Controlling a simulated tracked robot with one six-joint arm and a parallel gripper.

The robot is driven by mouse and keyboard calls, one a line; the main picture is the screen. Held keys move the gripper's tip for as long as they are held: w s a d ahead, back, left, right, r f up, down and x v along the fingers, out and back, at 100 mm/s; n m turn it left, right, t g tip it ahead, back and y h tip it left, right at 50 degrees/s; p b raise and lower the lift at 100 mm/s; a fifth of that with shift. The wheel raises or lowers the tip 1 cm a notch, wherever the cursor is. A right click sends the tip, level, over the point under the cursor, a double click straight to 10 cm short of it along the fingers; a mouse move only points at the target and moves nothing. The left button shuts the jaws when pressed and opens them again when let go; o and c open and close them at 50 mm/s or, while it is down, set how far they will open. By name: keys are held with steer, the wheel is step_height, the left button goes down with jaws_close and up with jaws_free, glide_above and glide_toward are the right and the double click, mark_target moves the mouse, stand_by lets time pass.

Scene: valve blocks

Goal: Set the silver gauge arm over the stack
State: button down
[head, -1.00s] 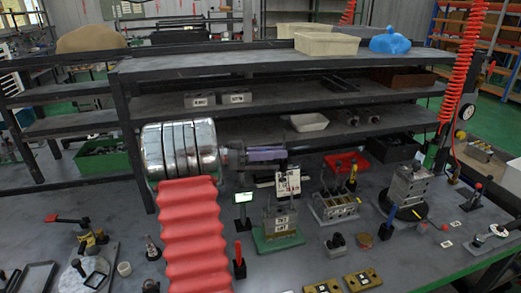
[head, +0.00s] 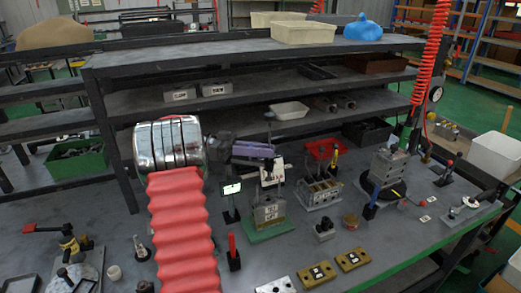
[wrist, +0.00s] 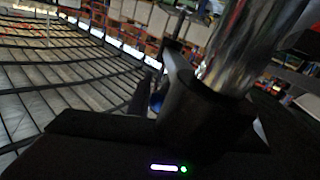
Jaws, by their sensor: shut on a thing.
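My gripper (head: 266,164) is at the end of the arm with the red ribbed sleeve, above the bench. It looks shut on a thin part, which I take for the silver gauge arm; the fingers and the white card behind hide its outline. A thin upright rod with a dark knob (head: 268,116) rises beside the gripper. In the wrist view, a shiny silver cylinder (wrist: 238,50) rises past the dark gripper housing; the fingertips are unclear.
A taller grey block stack (head: 389,167) stands on a black round plate to the right. A valve block (head: 319,192) with brass parts is between. Shelves (head: 250,55) rise behind.

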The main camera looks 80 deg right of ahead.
steer(key=shift+a, duration=0.1)
steer(key=c, duration=1.6)
jaws_free()
step_height(320, 180, up, 10)
steer(key=shift+f, duration=0.2)
steer(key=shift+f, duration=4.8)
steer(key=shift+r, duration=0.1)
